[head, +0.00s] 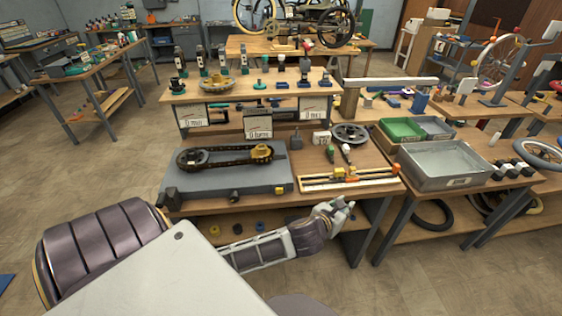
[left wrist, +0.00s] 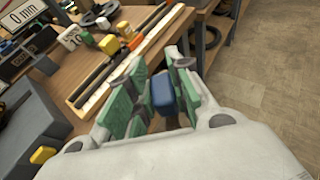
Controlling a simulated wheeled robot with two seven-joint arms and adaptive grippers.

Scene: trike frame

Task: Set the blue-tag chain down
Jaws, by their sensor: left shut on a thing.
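My left gripper (head: 341,208) is in front of the bench's front edge, below the measuring rail. In the left wrist view, my left gripper (left wrist: 150,95) has green pads on its fingers and is shut on a blue block-like piece, the blue tag (left wrist: 163,93). Little or none of its chain can be made out; the fingers hide part of what is held. A dark chain (head: 222,158) loops round two sprockets on the grey plate (head: 225,181) at the bench's left. I cannot see a blue tag on that chain. My right gripper is not in view.
The measuring rail (head: 350,179) with orange and yellow parts lies along the bench's front right. A chainring (head: 350,134) and small bottles stand behind it. A grey metal tray (head: 447,165) and green bin (head: 402,130) are on the right bench. Floor shows between the benches.

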